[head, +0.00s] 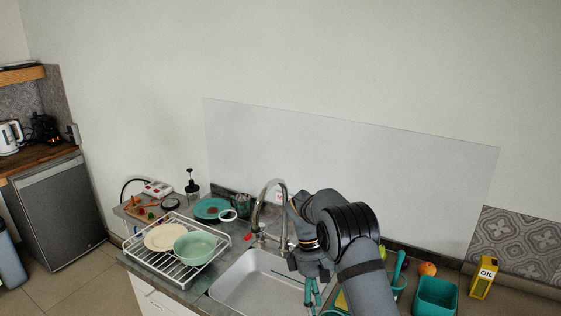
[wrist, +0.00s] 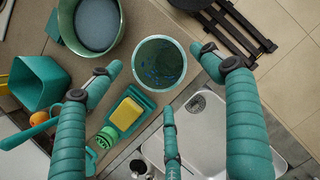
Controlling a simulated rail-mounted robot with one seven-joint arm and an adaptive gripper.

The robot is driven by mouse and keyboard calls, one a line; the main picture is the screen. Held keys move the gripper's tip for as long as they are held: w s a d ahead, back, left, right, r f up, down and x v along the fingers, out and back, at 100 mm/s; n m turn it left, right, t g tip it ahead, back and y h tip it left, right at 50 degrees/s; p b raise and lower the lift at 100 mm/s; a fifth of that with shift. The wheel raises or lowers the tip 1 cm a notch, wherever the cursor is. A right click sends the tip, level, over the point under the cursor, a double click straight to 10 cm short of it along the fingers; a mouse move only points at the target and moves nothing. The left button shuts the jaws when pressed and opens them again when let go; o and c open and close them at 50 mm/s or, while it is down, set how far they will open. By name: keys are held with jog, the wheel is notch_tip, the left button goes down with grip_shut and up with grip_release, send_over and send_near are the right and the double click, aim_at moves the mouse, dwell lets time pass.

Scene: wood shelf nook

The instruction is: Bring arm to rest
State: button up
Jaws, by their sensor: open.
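My gripper (head: 313,292) hangs in front of the faucet, over the right part of the sink (head: 240,283) in the head view. Its teal fingers point down and are partly cut off by the frame edge. In the wrist view my gripper (wrist: 160,75) has its teal fingers spread wide, with nothing held between them. A round teal-rimmed cup (wrist: 160,62) shows below, between the fingertips. The sink (wrist: 200,130) lies below the right finger. The arm bends down at the elbow in the head view and hides part of the counter.
A dish rack (head: 147,258) holding a plate (head: 163,238) and green bowl (head: 195,248) stands left of the sink. The faucet (head: 270,190) rises close beside the arm. A teal container (head: 436,295), orange (head: 427,269) and oil box (head: 484,279) stand right. A yellow sponge (wrist: 127,113) lies below the gripper.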

jog(key=shift+s+d+b, duration=0.5)
jog(key=shift+s, duration=0.1)
jog(key=s+d+r+b, duration=0.3)
jog(key=s+d+r, duration=0.3)
jog(key=d, duration=0.4)
jog(key=w+f+m+y+p, duration=0.3)
jog(key=w+m+y+p, duration=0.3)
jog(key=m+p, duration=0.9)
jog(key=shift+w+y, duration=0.4)
jog(key=shift+w, duration=1)
jog(key=shift+a+r, duration=0.1)
